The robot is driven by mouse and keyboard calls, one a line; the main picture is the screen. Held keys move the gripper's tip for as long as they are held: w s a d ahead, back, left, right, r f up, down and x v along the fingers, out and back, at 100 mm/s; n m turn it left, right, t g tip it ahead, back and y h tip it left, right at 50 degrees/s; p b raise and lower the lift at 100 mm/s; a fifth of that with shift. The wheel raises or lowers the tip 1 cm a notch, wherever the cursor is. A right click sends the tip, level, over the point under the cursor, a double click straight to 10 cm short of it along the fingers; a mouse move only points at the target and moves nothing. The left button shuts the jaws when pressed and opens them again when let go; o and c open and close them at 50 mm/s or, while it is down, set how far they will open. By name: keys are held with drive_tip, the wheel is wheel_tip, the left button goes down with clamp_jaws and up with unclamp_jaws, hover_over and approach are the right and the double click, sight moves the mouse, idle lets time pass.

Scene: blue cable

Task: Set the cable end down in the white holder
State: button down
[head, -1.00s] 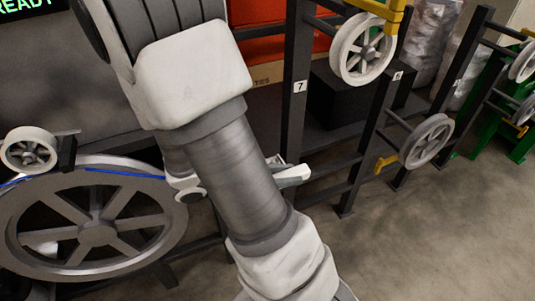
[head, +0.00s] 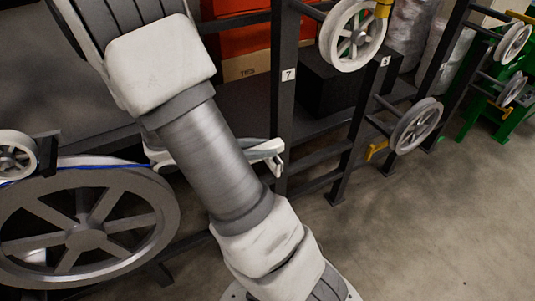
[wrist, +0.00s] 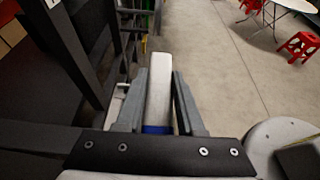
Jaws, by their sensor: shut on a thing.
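In the wrist view my gripper (wrist: 159,100) is shut on the cable end, a white rounded piece (wrist: 159,85) with a blue band at its base between the two grey fingers. It points forward, away from the wrist. In the head view my arm hides most of the gripper; a pale tip (head: 268,148) shows just right of the arm, near the post marked 7. The blue cable (head: 95,166) runs over the top of the large grey wheel (head: 150,240) at left and passes behind my arm. I cannot clearly make out the white holder.
The dark post marked 7 (head: 287,110) stands right of my arm. Wheels on the rack, one white (head: 350,36) and one grey (head: 416,127), stick out further right. In the wrist view, red stools (wrist: 300,45) stand far off. Open floor (head: 420,230) lies at lower right.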

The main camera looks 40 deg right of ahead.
drive_tip(key=shift+w+d+f, duration=0.15)
drive_tip(key=shift+w, duration=0.35)
drive_tip(key=shift+w+f+b, duration=0.25)
drive_tip(key=shift+f+b, duration=0.05)
drive_tip(key=shift+b, duration=0.05)
drive_tip(key=shift+f+b, duration=1.05)
drive_tip(key=shift+f, duration=0.45)
drive_tip(key=shift+f, duration=0.25)
drive_tip(key=shift+f+b, duration=0.35)
drive_tip(key=shift+s+f, duration=0.1)
drive_tip(key=shift+f, duration=0.15)
drive_tip(key=shift+f+b, duration=0.45)
drive_tip(key=shift+f+b, duration=0.3)
drive_tip(key=shift+f, duration=0.1)
drive_tip(key=shift+c, duration=2.2)
unclamp_jaws()
